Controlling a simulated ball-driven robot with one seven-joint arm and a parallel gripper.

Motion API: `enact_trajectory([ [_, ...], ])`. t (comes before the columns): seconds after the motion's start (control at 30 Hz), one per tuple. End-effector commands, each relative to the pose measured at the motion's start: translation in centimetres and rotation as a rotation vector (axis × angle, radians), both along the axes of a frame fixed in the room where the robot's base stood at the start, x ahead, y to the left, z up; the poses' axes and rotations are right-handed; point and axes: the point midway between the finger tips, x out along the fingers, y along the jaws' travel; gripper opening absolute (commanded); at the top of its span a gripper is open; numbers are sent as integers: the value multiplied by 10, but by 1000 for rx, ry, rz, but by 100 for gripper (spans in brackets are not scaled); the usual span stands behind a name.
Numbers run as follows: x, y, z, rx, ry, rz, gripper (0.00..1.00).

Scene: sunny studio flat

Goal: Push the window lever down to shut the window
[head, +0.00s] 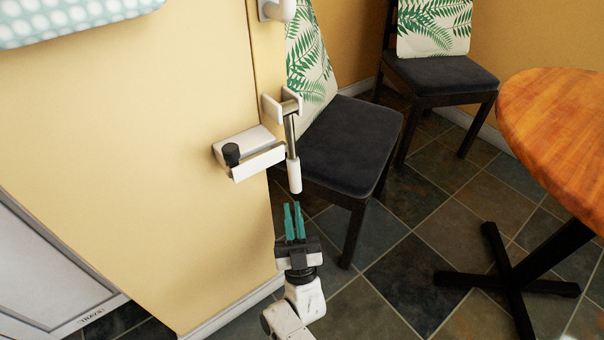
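A lever with a metal rod (289,130) and a white grip (294,176) hangs from a white bracket (272,108) at the edge of the yellow wall. The rod points downward, and the grip is at its lower end. The window itself cannot be made out. My gripper (293,207) is below the grip and points up toward it. Its two teal fingers stand side by side with a narrow gap between them. Nothing shows between the fingers, and they look apart from the grip.
A white wall fitting (250,150) with a black knob (231,154) sits left of the lever. A dark-seated chair (350,140) stands close behind it. Another chair (442,75) is farther back. A round wooden table (555,125) is at right, over tiled floor (408,275).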

Motion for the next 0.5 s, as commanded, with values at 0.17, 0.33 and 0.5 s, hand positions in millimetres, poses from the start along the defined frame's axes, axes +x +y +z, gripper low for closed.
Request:
enact_trajectory([
  [0.17,-4,-7,21,68,169,223,0],
  [0.33,-13,-11,31,162,324,400,0],
  [0.5,-25,-19,44,288,485,555,0],
])
